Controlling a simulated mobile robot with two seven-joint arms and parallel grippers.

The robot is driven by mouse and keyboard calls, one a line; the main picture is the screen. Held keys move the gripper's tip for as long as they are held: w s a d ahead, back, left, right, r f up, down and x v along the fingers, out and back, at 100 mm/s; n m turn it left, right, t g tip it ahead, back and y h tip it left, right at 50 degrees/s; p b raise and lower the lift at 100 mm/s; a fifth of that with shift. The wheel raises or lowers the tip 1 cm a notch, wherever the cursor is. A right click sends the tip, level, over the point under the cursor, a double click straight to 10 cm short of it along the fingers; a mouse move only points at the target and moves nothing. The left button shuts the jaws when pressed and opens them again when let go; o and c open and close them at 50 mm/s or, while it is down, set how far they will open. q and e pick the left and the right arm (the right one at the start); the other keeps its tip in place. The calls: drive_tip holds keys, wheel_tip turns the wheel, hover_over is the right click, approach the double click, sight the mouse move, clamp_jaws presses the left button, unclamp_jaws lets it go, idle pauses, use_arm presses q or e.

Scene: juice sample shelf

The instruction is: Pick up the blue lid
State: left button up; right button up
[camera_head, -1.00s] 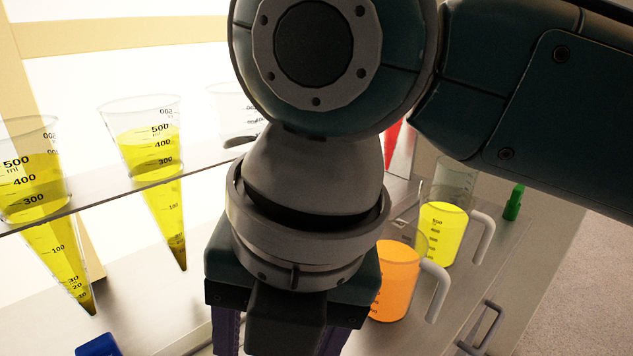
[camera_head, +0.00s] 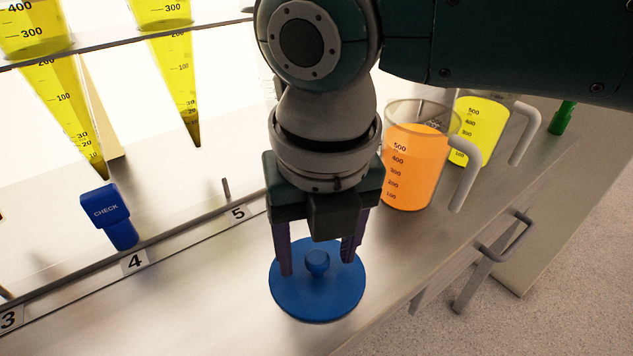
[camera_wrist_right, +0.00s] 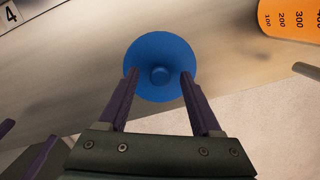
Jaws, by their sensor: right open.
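The blue lid (camera_head: 318,297) is a round disc with a small knob in its middle. It lies on the counter near the front edge in the head view. It also shows in the right wrist view (camera_wrist_right: 160,50), with the knob near its centre. My right gripper (camera_head: 319,268) is open above the lid, its two dark purple fingers on either side of the knob. In the right wrist view the fingertips (camera_wrist_right: 158,74) flank the knob without touching it. I cannot tell how far above the disc the tips are. My left gripper is not clearly identifiable.
A beaker of orange juice (camera_head: 412,175) and one of yellow juice (camera_head: 478,125) stand right of my gripper. A blue CHECK block (camera_head: 110,213) stands at left, below hanging yellow cones (camera_head: 68,110). A drawer handle (camera_head: 505,238) juts from the counter front. A green object (camera_head: 562,117) stands at far right.

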drive_tip(key=shift+f, duration=0.15)
clamp_jaws()
idle(0.4)
